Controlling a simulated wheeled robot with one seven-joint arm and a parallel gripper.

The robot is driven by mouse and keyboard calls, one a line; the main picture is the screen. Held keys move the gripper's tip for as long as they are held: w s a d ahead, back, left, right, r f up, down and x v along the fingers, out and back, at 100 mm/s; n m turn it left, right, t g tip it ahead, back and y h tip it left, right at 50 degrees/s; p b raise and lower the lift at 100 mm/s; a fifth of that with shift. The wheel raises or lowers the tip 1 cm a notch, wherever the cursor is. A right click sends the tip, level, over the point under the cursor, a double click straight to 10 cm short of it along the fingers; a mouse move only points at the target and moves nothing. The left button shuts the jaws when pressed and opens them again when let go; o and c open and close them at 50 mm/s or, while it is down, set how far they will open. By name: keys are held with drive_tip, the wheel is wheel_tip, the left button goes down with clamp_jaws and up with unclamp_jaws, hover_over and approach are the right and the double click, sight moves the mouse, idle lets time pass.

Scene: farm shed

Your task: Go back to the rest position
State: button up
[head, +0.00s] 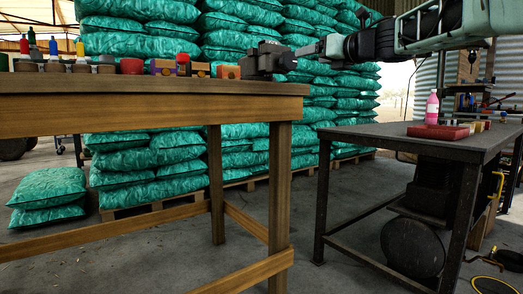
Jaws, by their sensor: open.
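My arm reaches in from the upper right of the head view. My gripper (258,64) is at its left end, at the right end of the wooden table (150,85), about level with or just above the top. It looks small and dark, and the gap between its fingers is hard to make out. I see nothing held in it. Whether it touches the table edge or the small boxes beside it cannot be told.
Small boxes (200,70), jars and bottles line the wooden table's far side. A dark metal table (400,140) at the right bears a pink bottle (432,107) and a red block (437,132). Green sacks (150,45) are stacked behind. Floor (340,180) is clear between the tables.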

drive_tip(key=s+a+f+m+g+h+p, duration=0.3)
drive_tip(key=s+a+f+m+p, duration=0.15)
drive_tip(key=s+f+m, duration=0.65)
drive_tip(key=s+a+f+m+g+h+p, duration=0.3)
drive_tip(key=s+f+m+p, duration=0.35)
drive_tip(key=m, duration=0.75)
drive_tip(key=s+d+f+m+g+h+p, duration=0.1)
drive_tip(key=s+f+m+g+p, duration=0.2)
drive_tip(key=s, duration=0.7)
drive_tip(key=s+d+f+m+g+h, duration=0.1)
drive_tip(key=s+f+m+g, duration=0.2)
drive_tip(key=s+f, duration=0.55)
drive_tip(key=s+d+f+m+g+h+p, duration=0.1)
drive_tip(key=s+f+m+g+p, duration=0.15)
drive_tip(key=s, duration=1.05)
wheel_tip(320, 180, up, 38)
drive_tip(key=w+p, duration=0.1)
drive_tip(key=p, duration=3.4)
drive_tip(key=shift+w+f+g+p, duration=0.15)
drive_tip(key=shift+w+g+p, duration=0.1)
drive_tip(key=shift+g+p, duration=0.15)
